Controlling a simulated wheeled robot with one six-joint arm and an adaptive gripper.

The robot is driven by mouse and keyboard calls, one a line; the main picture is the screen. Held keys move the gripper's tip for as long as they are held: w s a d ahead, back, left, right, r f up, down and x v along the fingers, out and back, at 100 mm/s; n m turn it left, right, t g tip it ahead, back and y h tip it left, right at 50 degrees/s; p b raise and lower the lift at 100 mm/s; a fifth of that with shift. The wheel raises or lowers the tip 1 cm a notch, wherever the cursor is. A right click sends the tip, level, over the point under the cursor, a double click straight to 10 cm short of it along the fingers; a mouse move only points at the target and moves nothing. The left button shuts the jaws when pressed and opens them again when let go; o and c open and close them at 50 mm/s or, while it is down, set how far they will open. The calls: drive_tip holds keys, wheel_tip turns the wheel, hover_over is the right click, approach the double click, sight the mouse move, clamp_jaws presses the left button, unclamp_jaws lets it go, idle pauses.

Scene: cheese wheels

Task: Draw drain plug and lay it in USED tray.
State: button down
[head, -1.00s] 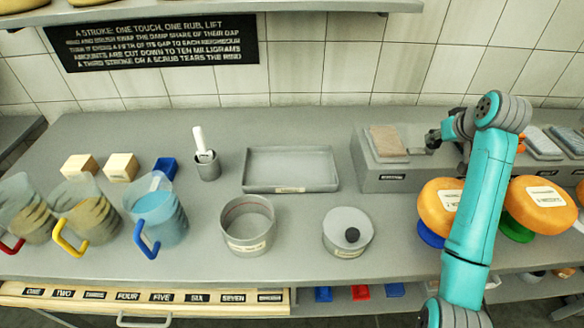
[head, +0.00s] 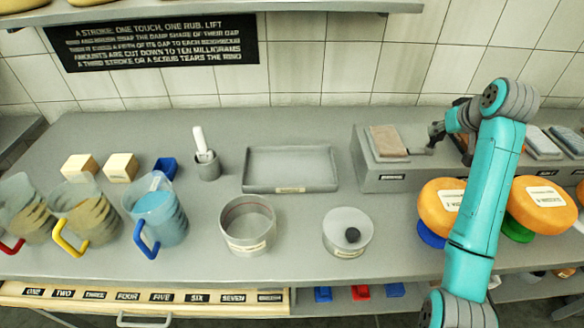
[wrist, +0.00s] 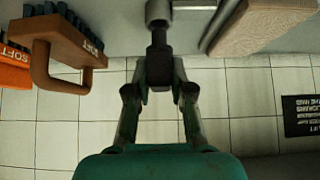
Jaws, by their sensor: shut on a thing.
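My gripper (wrist: 159,90) is shut on the dark stem of a small part with a grey round end, which I take to be the drain plug (wrist: 159,40). In the head view my gripper (head: 436,133) is at the grey block (head: 375,182), just right of the pinkish-brown pad (head: 388,141). The plug's grey end shows small there, low beside the pad. I cannot tell whether it is still seated. A shallow grey tray (head: 262,184) with a label on its front lies left of the block, looking empty. Its label is too small to read.
A brown-handled brush marked SOFT (wrist: 65,40) is close by in the wrist view. Two orange cheese wheels (head: 440,218) (head: 540,216) stand in front of the block. A pot (head: 247,245), a knobbed round container (head: 346,245) and several jugs (head: 158,215) stand further left.

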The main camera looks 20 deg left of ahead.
drive_tip(key=shift+r, duration=1.1)
drive_tip(key=shift+r, duration=1.45)
